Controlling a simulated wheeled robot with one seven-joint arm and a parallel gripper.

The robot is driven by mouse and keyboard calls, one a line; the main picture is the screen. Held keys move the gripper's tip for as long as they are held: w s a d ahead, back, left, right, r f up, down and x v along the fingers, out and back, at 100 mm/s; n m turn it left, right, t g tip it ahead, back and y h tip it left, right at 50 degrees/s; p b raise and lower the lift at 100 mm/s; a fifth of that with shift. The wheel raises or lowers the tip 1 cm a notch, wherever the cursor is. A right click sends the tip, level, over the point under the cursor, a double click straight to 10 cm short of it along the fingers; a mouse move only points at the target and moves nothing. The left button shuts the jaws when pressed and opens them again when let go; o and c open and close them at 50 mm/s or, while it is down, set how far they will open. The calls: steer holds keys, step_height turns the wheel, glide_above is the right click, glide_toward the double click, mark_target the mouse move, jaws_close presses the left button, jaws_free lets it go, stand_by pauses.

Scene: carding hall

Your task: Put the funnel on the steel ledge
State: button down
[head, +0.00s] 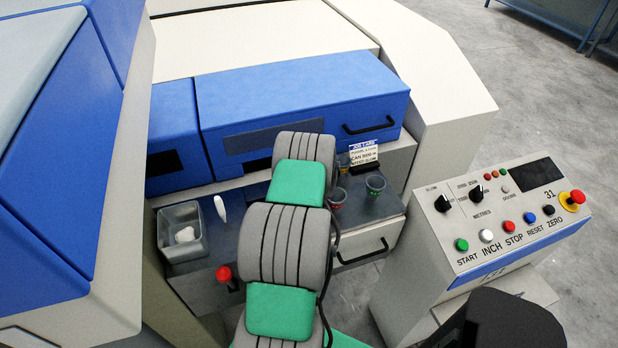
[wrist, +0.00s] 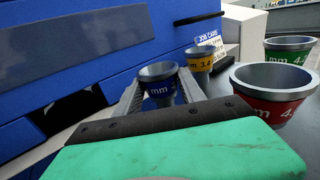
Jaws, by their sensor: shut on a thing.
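My gripper (wrist: 160,80) is shut on a small dark funnel with a blue band (wrist: 161,91); its rim faces up between the fingers in the wrist view. Its lower end is hidden, so I cannot tell whether it touches the surface below. In the head view my own arm hides the gripper and this funnel. A grey steel ledge (head: 243,241) runs below the blue machine front. Other funnels stand on its right part: a red-banded one (head: 338,198), a green-banded one (head: 375,186) and a yellow-banded one, clearer in the wrist view (wrist: 199,61).
A metal tray (head: 203,245) with white fluff sits at the ledge's left, beside a white slim object (head: 220,208). A red knob (head: 224,274) stands at the front. A job card (head: 364,153) stands behind the funnels. A control panel (head: 510,222) is at right.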

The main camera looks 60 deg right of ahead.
steer(key=shift+f, duration=0.25)
steer(key=c, duration=0.7)
jaws_free()
steer(key=shift+r, duration=0.1)
steer(key=shift+r, duration=0.2)
steer(key=shift+a+f, duration=0.15)
steer(key=shift+a, duration=0.1)
steer(key=a+b, duration=0.1)
steer(key=a, duration=0.1)
steer(key=a+b, duration=0.1)
steer(key=a, duration=0.1)
steer(key=s+a+b, duration=0.1)
steer(key=a, duration=0.2)
